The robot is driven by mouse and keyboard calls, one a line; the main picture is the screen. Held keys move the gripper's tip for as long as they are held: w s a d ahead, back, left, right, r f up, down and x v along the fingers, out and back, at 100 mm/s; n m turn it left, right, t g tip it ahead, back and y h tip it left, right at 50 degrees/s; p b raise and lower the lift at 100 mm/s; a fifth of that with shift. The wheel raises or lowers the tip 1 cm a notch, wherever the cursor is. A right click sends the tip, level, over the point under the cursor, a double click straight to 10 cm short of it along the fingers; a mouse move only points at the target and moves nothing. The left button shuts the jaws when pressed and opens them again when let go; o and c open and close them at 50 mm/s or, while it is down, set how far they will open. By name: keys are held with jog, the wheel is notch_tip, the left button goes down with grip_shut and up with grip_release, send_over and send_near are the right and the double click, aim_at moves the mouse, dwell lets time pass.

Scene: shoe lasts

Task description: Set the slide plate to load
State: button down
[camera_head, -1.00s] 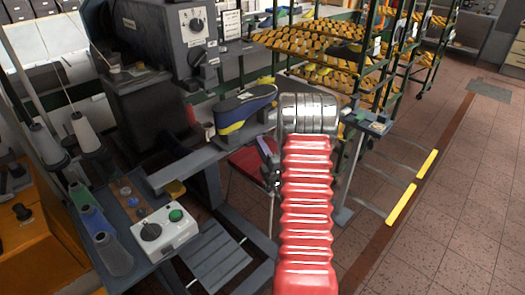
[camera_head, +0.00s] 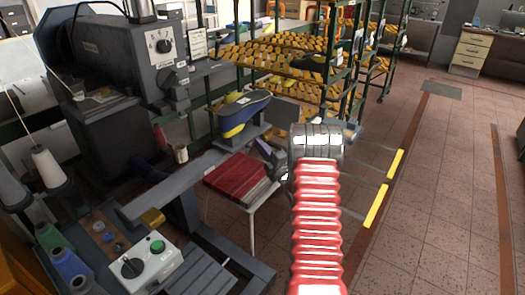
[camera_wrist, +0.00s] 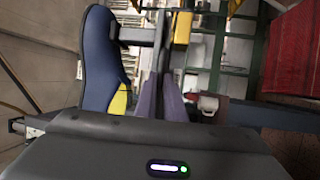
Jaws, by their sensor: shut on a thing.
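The blue shoe last (camera_head: 240,112) with a yellow lower side sits on the grey slide plate (camera_head: 246,136), at the right end of a long grey rail (camera_head: 178,186). My gripper (camera_head: 264,147) is right beside the plate, partly hidden behind my red arm sleeve. In the wrist view, the last (camera_wrist: 100,60) stands at the left and a grey bar of the plate (camera_wrist: 137,35) runs from it to my jaws. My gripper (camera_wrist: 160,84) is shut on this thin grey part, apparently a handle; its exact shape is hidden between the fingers.
A machine with a dial (camera_head: 150,55) stands behind the rail. A control box (camera_head: 144,264) with a green button is at front left. Yellow-filled racks (camera_head: 290,60) stand behind. The right floor is open.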

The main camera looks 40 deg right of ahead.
jog(key=shift+s+d+f, duration=0.1)
jog(key=shift+d+f, duration=0.2)
jog(key=shift+d, duration=0.05)
jog(key=shift+d, duration=0.1)
jog(key=c, duration=2.2)
grip_release()
jog(key=shift+d, duration=0.1)
jog(key=o, duration=0.4)
jog(key=shift+a+r, duration=0.2)
jog(key=shift+c, duration=0.2)
jog(key=v, duration=1.3)
jog(key=shift+s, duration=0.4)
jog(key=shift+a+f, duration=0.1)
jog(key=shift+f, duration=0.05)
